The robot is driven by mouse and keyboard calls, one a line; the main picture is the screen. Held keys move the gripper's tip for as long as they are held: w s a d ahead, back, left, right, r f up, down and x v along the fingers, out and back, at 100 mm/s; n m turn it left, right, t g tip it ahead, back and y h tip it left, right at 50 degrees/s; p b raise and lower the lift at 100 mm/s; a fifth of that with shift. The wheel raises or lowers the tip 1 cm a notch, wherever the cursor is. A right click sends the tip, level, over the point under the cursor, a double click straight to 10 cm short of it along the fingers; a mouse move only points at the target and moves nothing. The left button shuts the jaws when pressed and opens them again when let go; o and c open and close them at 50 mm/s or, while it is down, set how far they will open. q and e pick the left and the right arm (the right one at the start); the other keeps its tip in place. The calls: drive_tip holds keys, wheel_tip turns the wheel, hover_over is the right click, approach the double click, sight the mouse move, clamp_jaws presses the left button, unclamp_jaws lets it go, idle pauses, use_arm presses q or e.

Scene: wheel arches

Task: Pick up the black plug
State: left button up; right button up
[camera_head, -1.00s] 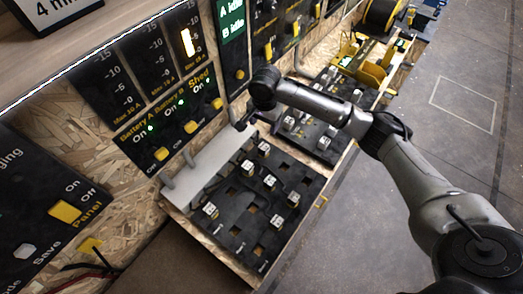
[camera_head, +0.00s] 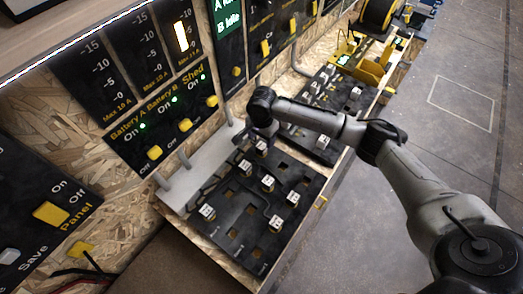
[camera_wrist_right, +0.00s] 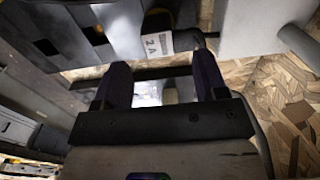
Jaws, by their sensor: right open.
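Several black plugs with white labels sit on the black socket board (camera_head: 232,250) in the head view, among them one plug (camera_head: 268,182) near the board's middle. I cannot tell which plug the task means. My right gripper (camera_head: 258,138) points down over the board's far edge, close above another plug (camera_head: 262,148). In the right wrist view, my right gripper (camera_wrist_right: 162,82) has its two dark fingers apart. A plug (camera_wrist_right: 172,42) with a white label reading "2A" lies just beyond the fingertips. No plug shows held. My left gripper is not in view.
A pale ledge (camera_head: 188,176) with grey cables runs along the board's far side, below the wall panel (camera_head: 150,125) with yellow switches. A second board (camera_head: 325,100) with more plugs stands farther back. The floor (camera_head: 350,235) at the right is clear.

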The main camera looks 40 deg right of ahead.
sight(262, 146)
wheel_tip(262, 146, down, 5)
drive_tip(key=shift+s+a+f+b, duration=0.1)
drive_tip(key=shift+a+b, duration=0.05)
drive_tip(key=shift+b, duration=0.85)
drive_tip(key=c, duration=0.9)
drive_tip(key=shift+c, duration=0.6)
drive_tip(key=shift+r, duration=0.2)
